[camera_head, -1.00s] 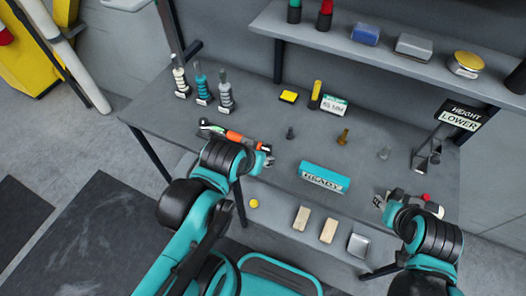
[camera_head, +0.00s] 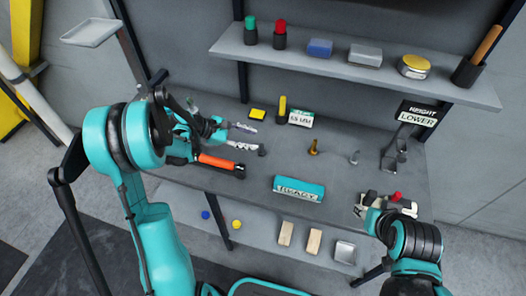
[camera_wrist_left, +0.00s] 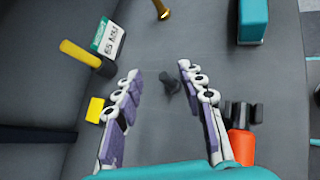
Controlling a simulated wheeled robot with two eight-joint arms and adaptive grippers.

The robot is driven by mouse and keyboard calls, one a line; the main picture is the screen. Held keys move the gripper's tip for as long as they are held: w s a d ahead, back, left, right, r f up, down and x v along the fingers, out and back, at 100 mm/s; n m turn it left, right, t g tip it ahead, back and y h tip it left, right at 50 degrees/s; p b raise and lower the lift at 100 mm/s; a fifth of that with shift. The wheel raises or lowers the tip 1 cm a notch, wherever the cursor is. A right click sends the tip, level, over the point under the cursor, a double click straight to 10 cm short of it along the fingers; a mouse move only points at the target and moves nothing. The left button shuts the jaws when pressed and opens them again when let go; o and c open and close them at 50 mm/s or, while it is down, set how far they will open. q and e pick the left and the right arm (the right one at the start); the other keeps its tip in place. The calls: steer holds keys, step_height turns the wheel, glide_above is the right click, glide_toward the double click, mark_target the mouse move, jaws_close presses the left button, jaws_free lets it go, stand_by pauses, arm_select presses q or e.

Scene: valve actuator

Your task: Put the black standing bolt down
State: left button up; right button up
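The black bolt (camera_head: 262,150) stands upright on the grey table, left of the brass bolt. In the left wrist view the black bolt (camera_wrist_left: 171,84) shows beyond and between the fingertips. My left gripper (camera_head: 247,137) is just to the left of the bolt in the head view. It is open and empty, with its two fingers well apart in the left wrist view (camera_wrist_left: 158,80). I see no contact with the bolt. My right gripper (camera_head: 366,208) is at the table's front right; its finger opening is not clear.
An orange-handled tool (camera_head: 217,162) lies close to the bolt on the near side. A brass bolt (camera_head: 313,147) and a clear grey one (camera_head: 354,157) stand to the right. A teal READY block (camera_head: 299,189) is in front. Yellow post (camera_head: 282,106) and sign (camera_head: 301,118) stand behind.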

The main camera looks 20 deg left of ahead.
mark_target(262, 147)
arm_select(q)
steer(key=a+f+n, duration=0.1)
steer(key=a+f+n+h, duration=0.1)
steer(key=f, duration=0.1)
steer(key=w+f+n+h, duration=0.1)
steer(key=shift+a+f+t, duration=0.3)
steer(key=shift+a, duration=0.1)
steer(key=x, duration=0.2)
steer(key=b+x, duration=0.1)
steer(key=x, duration=0.5)
steer(key=shift+s+d+b, duration=0.2)
steer(key=shift+s+b, duration=0.1)
steer(key=shift+s, duration=0.1)
steer(key=shift+a, duration=0.1)
steer(key=shift+c, duration=0.3)
jaws_close()
